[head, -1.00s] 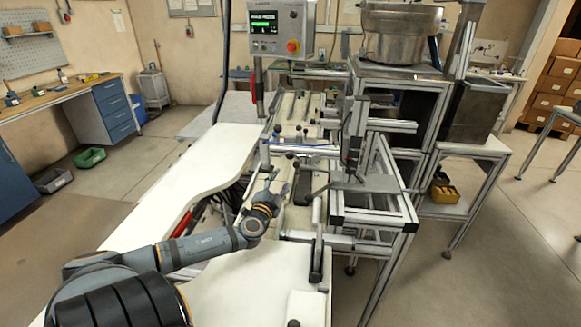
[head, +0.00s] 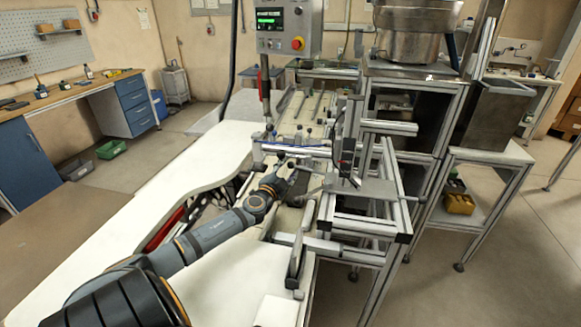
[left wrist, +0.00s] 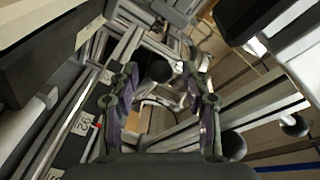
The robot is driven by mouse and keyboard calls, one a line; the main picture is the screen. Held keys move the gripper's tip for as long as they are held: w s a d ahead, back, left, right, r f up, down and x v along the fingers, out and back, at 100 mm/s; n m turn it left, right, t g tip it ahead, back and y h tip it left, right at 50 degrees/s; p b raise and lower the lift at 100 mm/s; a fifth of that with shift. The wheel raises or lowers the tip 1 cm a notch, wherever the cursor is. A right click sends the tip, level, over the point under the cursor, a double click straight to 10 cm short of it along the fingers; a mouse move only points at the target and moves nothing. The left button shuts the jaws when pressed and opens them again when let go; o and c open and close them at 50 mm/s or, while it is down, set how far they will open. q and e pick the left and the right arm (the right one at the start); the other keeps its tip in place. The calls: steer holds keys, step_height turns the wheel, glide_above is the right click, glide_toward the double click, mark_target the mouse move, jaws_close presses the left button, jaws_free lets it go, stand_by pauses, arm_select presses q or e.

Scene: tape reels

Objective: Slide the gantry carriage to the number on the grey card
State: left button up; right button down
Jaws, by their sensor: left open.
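My left gripper (head: 290,172) is at the near side of the gantry crossbeam (head: 296,149), over the machine bed. In the left wrist view its two fingers (left wrist: 161,112) stand apart. A dark round knob (left wrist: 160,71) shows beyond and between the fingertips; I see no contact. Which part is the carriage is hard to tell. A scale strip at the left of the wrist view bears number labels, one beside a small red pointer (left wrist: 97,123). Its number is sideways and unclear. I cannot make out the grey card. My right gripper is not in view.
A control panel (head: 290,27) hangs behind the bed. A white worktop (head: 190,165) lies to the left. An aluminium frame (head: 385,225) stands to the right, with a metal bowl (head: 415,32) above.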

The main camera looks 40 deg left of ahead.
arm_select(q)
steer(key=shift+w+a+r, duration=0.15)
steer(key=shift+w+a, duration=0.2)
steer(key=shift+w, duration=0.15)
steer(key=shift+w+a, duration=0.1)
steer(key=shift+w, duration=0.25)
steer(key=shift+w+p, duration=0.2)
steer(key=shift+p, duration=0.1)
steer(key=shift+w, duration=0.1)
jaws_close()
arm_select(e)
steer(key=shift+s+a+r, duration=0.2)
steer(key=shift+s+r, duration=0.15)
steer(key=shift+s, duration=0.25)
